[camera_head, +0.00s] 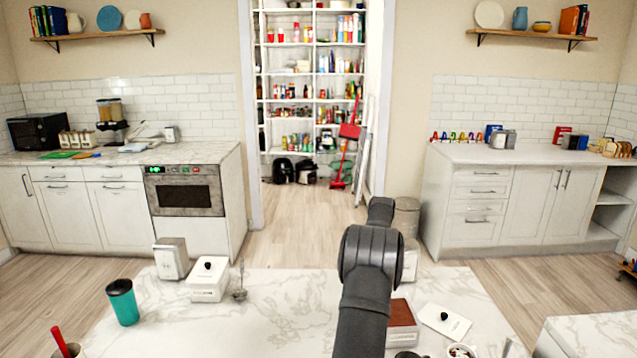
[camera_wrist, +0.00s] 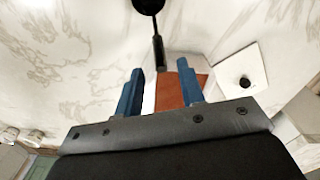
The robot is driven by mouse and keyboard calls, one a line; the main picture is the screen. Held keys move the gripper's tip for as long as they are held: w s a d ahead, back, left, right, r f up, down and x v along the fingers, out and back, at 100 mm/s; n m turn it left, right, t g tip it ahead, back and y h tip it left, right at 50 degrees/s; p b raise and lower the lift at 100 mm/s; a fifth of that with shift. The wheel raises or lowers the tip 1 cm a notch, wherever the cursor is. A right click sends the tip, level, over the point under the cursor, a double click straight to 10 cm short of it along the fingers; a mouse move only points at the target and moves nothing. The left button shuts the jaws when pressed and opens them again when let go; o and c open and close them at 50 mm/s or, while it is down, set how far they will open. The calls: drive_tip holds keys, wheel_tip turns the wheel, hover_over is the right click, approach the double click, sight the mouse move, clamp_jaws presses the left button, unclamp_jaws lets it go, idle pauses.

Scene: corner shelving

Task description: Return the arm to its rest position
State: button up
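My gripper (camera_wrist: 161,66) shows in the wrist view with its two blue fingers apart and nothing clearly held between them. My dark arm (camera_head: 370,270) rises over the marble counter in the head view; the gripper itself cannot be made out there. Below and beyond the fingers in the wrist view is an open box with brown contents (camera_wrist: 178,92); the box (camera_head: 402,314) also shows right of my arm in the head view.
A white lid with a black knob (camera_head: 443,321) lies right of the box. A teal cup (camera_head: 122,302), a lidded white box (camera_head: 208,279), a metal dispenser (camera_head: 171,258) and a cup with a red stick (camera_head: 66,350) stand left. The counter (camera_head: 270,325) between is clear.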

idle(0.4)
wheel_tip(320, 180, down, 3)
drive_tip(key=shift+r, duration=0.15)
wheel_tip(320, 180, up, 12)
drive_tip(key=f, duration=0.1)
wheel_tip(320, 180, down, 12)
drive_tip(key=shift+r, duration=0.15)
drive_tip(key=r, duration=0.5)
drive_tip(key=shift+s+d, duration=0.15)
drive_tip(key=shift+d, duration=0.05)
drive_tip(key=s+d+r+n, duration=0.4)
drive_tip(key=s+d+n, duration=0.4)
drive_tip(key=d+n, duration=0.1)
drive_tip(key=s+d+r+n, duration=0.4)
drive_tip(key=s+d+n, duration=0.5)
drive_tip(key=d+n, duration=0.1)
drive_tip(key=shift+t, duration=0.4)
drive_tip(key=shift+s, duration=0.1)
